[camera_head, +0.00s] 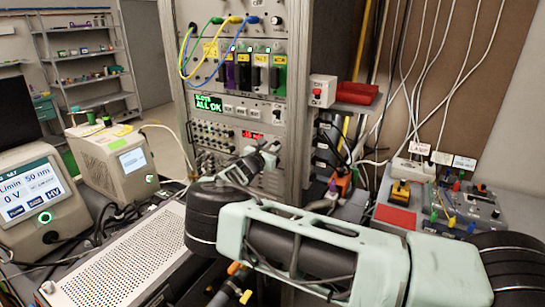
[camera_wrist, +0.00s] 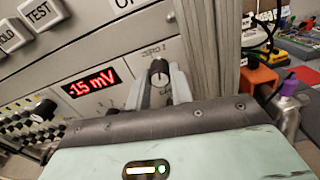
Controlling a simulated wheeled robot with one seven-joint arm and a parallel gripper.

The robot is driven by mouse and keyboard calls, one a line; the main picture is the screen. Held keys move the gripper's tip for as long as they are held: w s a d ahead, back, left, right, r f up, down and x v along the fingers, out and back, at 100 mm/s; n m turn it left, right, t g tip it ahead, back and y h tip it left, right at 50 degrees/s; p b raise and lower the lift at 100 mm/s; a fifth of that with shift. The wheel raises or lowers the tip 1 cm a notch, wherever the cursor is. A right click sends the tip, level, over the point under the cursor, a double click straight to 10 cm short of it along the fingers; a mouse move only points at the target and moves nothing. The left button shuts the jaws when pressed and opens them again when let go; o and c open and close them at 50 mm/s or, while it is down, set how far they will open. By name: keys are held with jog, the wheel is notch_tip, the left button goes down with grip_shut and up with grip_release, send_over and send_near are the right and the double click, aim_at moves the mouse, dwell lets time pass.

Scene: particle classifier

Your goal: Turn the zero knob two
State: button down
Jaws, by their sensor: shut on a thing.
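The zero knob two (camera_wrist: 159,68) is a small dark knob with a light mark on its face, on the grey rack panel below a label that reads ZERO 2. My gripper (camera_wrist: 161,84) is shut on this knob, with one finger on each side of it. In the head view my gripper (camera_head: 266,152) reaches to the rack front and hides the knob. A red display (camera_wrist: 94,89) left of the knob reads about 15 mV, perhaps with a minus sign. It also shows in the head view (camera_head: 252,135).
Another dark knob (camera_wrist: 44,110) sits left of the display. TEST (camera_wrist: 42,11) and HOLD buttons lie above. A green screen (camera_head: 210,102) reads ALL OK. An orange item (camera_wrist: 259,76) and a purple-topped fitting (camera_wrist: 289,88) stand at the right.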

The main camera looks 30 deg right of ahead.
jog(key=m+b, duration=1.2)
jog(key=b, duration=0.7)
jog(key=shift+f+m, duration=0.15)
jog(key=shift+m, duration=0.25)
jog(key=shift+b, duration=0.4)
jog(key=c, duration=1.5)
grip_release()
jog(key=shift+a, duration=0.15)
jog(key=b+v, duration=0.2)
jog(key=v, duration=1.5)
jog(key=shift+s+b, duration=0.15)
jog(key=shift+b, duration=0.15)
